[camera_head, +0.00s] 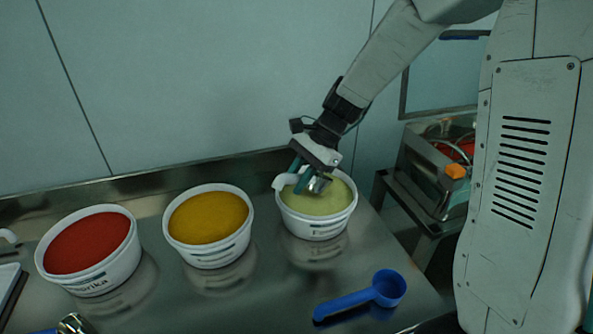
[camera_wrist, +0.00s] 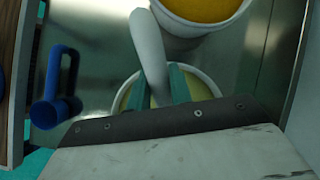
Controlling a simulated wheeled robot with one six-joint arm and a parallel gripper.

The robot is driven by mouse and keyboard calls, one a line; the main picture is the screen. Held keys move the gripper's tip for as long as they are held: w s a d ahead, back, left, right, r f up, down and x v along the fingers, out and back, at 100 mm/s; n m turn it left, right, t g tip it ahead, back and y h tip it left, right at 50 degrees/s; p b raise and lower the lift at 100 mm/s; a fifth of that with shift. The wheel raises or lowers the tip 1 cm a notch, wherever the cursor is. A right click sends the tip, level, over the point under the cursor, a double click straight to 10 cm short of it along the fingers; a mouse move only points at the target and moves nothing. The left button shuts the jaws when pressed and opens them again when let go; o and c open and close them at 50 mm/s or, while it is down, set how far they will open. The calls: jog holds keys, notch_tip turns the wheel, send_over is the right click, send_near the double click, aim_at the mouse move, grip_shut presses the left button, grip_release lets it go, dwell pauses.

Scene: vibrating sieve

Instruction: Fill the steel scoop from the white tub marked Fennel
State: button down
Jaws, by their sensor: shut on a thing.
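The white tub marked Fennel (camera_head: 318,229) stands at the right end of the row on the steel counter, filled with pale green powder. Its label is small and hard to read. My gripper (camera_head: 301,182) is over this tub, pointing down, its teal fingers shut on the pale handle of the steel scoop (camera_head: 319,185). The scoop's metal bowl is at the powder's surface; how deep it sits and what it holds is hidden. In the wrist view the pale handle (camera_wrist: 149,50) runs between my fingers, above the tub's rim (camera_wrist: 119,100).
A tub of yellow powder (camera_head: 212,253) and a tub of red powder (camera_head: 93,277) stand to the left. A blue scoop (camera_head: 365,294) lies at the counter's front right. A metal machine (camera_head: 437,170) stands beyond the right edge. The counter between the tubs is clear.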

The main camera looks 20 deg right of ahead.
aim_at(310, 184)
jog(key=shift+w+d+f, duration=0.3)
jog(key=shift+d+f, duration=0.2)
jog(key=shift+f, duration=0.5)
jog(key=shift+w+d+f, duration=0.25)
jog(key=shift+d+f, duration=0.25)
jog(key=shift+f, duration=0.5)
jog(key=shift+w+d+f, duration=0.3)
jog(key=shift+d+f, duration=0.2)
jog(key=shift+f, duration=0.5)
jog(key=shift+r, duration=0.15)
